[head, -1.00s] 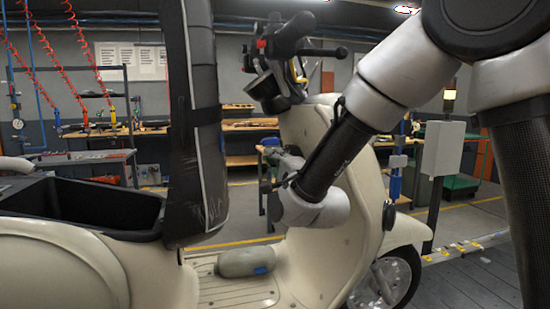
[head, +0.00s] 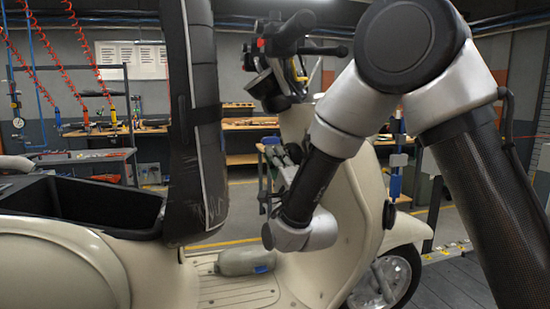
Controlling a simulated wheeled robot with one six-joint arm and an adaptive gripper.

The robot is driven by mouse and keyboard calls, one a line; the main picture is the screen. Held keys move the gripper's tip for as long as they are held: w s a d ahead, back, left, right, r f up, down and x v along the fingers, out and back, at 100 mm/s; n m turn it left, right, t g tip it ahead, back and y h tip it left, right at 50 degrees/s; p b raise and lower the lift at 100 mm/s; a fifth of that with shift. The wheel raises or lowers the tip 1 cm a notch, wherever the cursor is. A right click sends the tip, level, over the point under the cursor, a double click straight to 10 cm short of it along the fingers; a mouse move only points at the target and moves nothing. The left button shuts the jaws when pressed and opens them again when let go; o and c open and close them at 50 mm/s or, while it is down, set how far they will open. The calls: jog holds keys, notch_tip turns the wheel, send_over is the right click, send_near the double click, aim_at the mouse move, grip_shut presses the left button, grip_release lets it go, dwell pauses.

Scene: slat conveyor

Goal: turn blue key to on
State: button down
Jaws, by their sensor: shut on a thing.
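A cream scooter (head: 60,255) stands across the view, with a black seat (head: 195,120) tipped upright and dark handlebars (head: 290,45). My arm reaches in from the right, with its wrist in front of the inner face of the scooter's leg shield. My gripper (head: 285,166) shows only in part, small and grey, beside my forearm and below the handlebars. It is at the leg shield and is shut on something. The blue key and its lock cannot be made out; my gripper and wrist cover that area. I cannot tell which way the key is turned.
A grey rounded object (head: 244,261) with a blue mark lies on the scooter's footboard. An open black bin (head: 85,205) is under the raised seat. Workbenches (head: 95,157) and hanging tools with red coiled hoses stand behind. Floor shows at the lower right.

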jog(key=shift+w+f+t, duration=0.1)
jog(key=shift+f+t, duration=0.1)
jog(key=shift+t, duration=0.3)
jog(key=shift+r+t+y, duration=0.1)
jog(key=shift+t+y, duration=0.3)
jog(key=shift+t, duration=0.4)
jog(key=c, duration=1.5)
grip_release()
